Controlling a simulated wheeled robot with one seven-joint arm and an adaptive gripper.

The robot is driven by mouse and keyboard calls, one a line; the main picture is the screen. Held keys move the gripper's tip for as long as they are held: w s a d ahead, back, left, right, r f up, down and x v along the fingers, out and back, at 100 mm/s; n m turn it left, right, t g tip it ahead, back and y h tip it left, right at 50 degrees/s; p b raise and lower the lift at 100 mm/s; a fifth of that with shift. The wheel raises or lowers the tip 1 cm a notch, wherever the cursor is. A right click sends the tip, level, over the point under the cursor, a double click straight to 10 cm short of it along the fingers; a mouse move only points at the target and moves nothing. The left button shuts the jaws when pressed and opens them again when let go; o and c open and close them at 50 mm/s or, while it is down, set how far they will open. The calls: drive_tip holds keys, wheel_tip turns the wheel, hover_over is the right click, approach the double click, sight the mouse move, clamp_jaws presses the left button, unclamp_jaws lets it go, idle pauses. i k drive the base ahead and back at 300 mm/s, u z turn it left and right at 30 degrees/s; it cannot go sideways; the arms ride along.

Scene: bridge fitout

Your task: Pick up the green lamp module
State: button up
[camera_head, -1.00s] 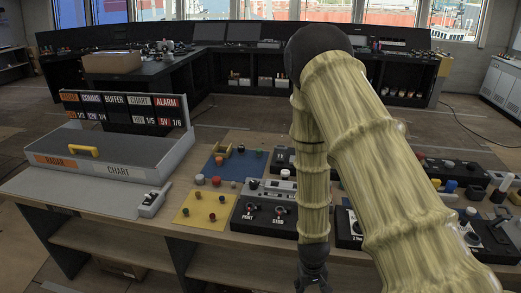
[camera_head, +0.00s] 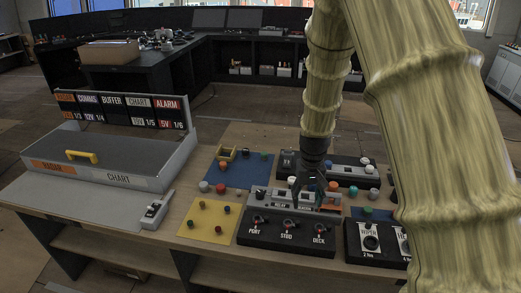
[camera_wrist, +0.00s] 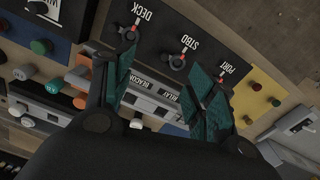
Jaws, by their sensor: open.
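My gripper (camera_head: 313,185) hangs over the middle of the bench, above the grey rack behind the PORT, STBD and DECK switch panel. In the wrist view its teal-padded fingers (camera_wrist: 165,92) are apart, with the rack's BEACON and RELAY labels showing between them. I see no module held. A green round cap (camera_head: 367,210) stands right of the gripper; a green cap (camera_wrist: 41,46) also shows at the wrist view's left. Another dark green cap (camera_head: 264,154) is on the blue mat. I cannot tell which is the green lamp module.
The switch panel (camera_head: 290,236) lies in front of the gripper. A yellow mat (camera_head: 208,232) and blue mat (camera_head: 225,176) with small caps lie left. A grey case (camera_head: 120,176) with a yellow handle stands further left. Black control boxes (camera_head: 365,242) crowd the right.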

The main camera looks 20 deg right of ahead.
sight(264, 154)
drive_tip(key=i, duration=1.65)
